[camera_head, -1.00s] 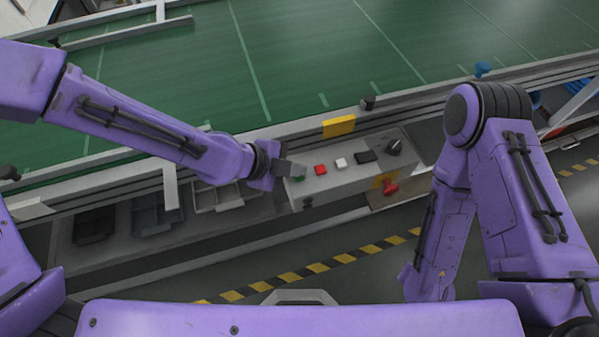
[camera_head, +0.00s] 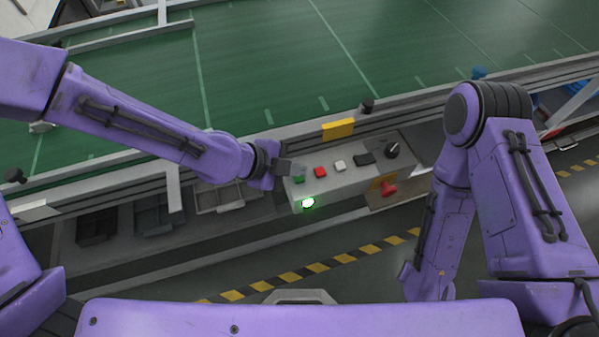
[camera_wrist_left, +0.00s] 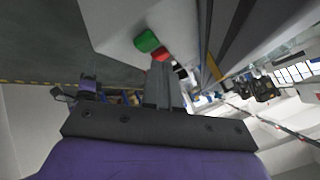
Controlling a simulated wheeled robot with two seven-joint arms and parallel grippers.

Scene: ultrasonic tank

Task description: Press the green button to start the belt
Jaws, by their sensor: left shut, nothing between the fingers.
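The green button (camera_head: 299,180) is on the left end of the top of a grey control box (camera_head: 337,182). It also shows in the left wrist view (camera_wrist_left: 146,41), up and left of my fingertips. My left gripper (camera_head: 297,169) is shut and empty, right by the green button. In the left wrist view its fingers (camera_wrist_left: 163,82) appear apart from the button, but the exact gap is unclear. A lamp (camera_head: 308,203) on the box's front glows bright green. The green belt (camera_head: 290,60) runs behind the box. My right gripper is out of view.
A red button (camera_head: 320,172), a white button (camera_head: 340,165) and a black knob (camera_head: 392,149) share the box's top. A red knob (camera_head: 389,189) sits at its front right. Dark bins (camera_head: 97,226) stand left of the box. Yellow-black striped floor lies in front.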

